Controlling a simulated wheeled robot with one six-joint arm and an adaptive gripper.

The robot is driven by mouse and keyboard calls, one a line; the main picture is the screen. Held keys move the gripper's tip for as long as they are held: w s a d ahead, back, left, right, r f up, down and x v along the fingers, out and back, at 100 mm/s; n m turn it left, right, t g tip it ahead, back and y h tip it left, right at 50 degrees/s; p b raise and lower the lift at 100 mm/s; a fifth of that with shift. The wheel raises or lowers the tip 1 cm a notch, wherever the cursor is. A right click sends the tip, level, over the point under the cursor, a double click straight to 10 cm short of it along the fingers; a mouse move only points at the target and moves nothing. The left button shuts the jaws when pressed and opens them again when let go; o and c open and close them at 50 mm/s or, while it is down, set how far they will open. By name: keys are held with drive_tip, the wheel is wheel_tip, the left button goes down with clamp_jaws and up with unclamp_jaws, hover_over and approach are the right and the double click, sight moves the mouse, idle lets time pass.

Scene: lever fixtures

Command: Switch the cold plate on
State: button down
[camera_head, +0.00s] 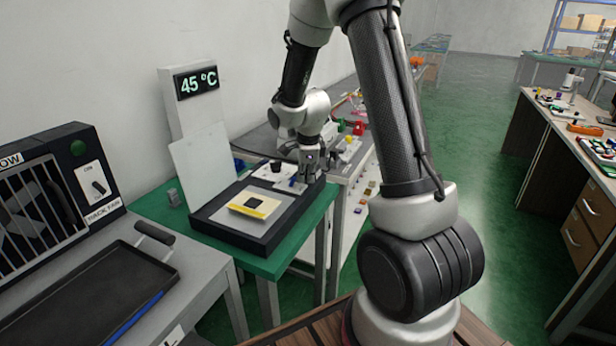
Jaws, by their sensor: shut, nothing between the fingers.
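The cold plate unit (243,241) is a low black slab on a green-topped table in the middle left. Its pale plate surface (272,232) carries a yellow item with a black square (254,206). A tall light panel behind it has a display (196,82) reading 45 °C. My gripper (299,184) is shut and empty at the unit's back right corner, over a white label area with a blue patch. Whether it touches anything there I cannot tell. The switch itself is hidden or too small to make out behind my gripper.
A rack fan (32,208) with its own switch (98,187) stands at the left, with a black tray (88,292) before it. A pale upright board (203,168) stands behind the plate. Benches with small items lie behind and right; the green floor between is clear.

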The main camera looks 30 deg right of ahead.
drive_tip(key=shift+w+a+r+g+h, duration=0.15)
drive_tip(key=shift+g+h, duration=0.25)
drive_tip(key=shift+g, duration=0.2)
drive_tip(key=shift+w+r+g+h, duration=0.15)
drive_tip(key=shift+g+h, duration=0.25)
drive_tip(key=shift+g, duration=0.3)
drive_tip(key=shift+w+a+r, duration=0.1)
drive_tip(key=shift+a+r, duration=0.05)
drive_tip(key=shift+w+a+r, duration=0.15)
drive_tip(key=shift+w+a, duration=0.05)
drive_tip(key=shift+w, duration=0.05)
drive_tip(key=g+h, duration=0.1)
drive_tip(key=w+a+g+h, duration=0.1)
drive_tip(key=g, duration=0.1)
drive_tip(key=w+g+h, duration=0.1)
drive_tip(key=shift+w+a+r+n, duration=0.15)
drive_tip(key=shift+a+r+n, duration=0.15)
drive_tip(key=shift+r+n, duration=0.1)
drive_tip(key=shift+r, duration=0.2)
drive_tip(key=shift+r, duration=0.65)
